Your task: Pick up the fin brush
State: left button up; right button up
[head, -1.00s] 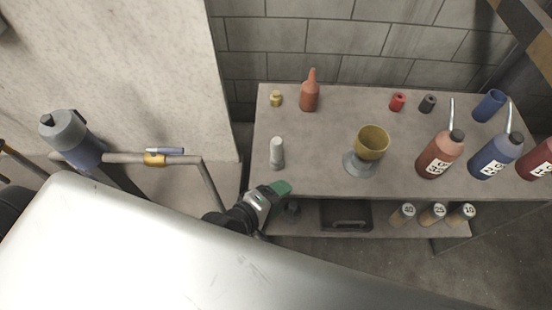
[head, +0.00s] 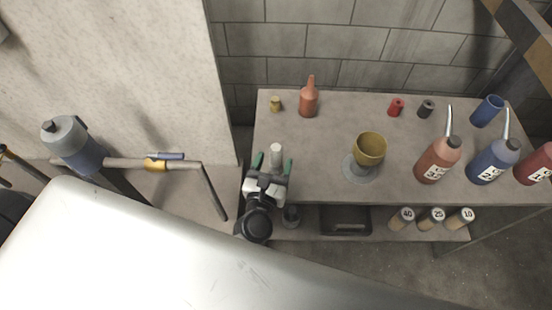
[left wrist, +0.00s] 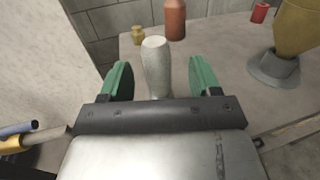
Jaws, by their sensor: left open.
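A pale grey, speckled, rounded upright piece, which I take to be the fin brush (head: 276,152), stands at the left end of the grey table. No bristles can be made out. It also shows in the left wrist view (left wrist: 156,62), where its lower end is hidden behind my gripper body. My left gripper (head: 272,163) is open, its green fingers one to each side of the brush. In the left wrist view the gripper (left wrist: 160,78) shows gaps between both fingers and the brush. My right gripper is not in view.
On the table (head: 320,150) stand a small brass piece (head: 275,104), a brown bottle (head: 309,100), a mustard cup on a grey base (head: 369,150) and several large bottles at right. A wall (head: 330,40) rises behind. A pipe rail (head: 125,159) lies left.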

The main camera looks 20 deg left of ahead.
aim_at(278, 144)
pick_arm(q)
jog(key=w, duration=0.1)
jog(key=w+p, duration=0.1)
jog(key=w, duration=0.1)
jog(key=w+r, duration=0.1)
jog(key=shift+w+a+p, duration=0.15)
jog(key=shift+a+p, duration=0.15)
jog(key=shift+p, duration=0.05)
jog(key=shift+w+f, duration=0.1)
jog(key=shift+w, duration=0.45)
jog(key=c, duration=0.9)
jog(key=shift+c, duration=0.6)
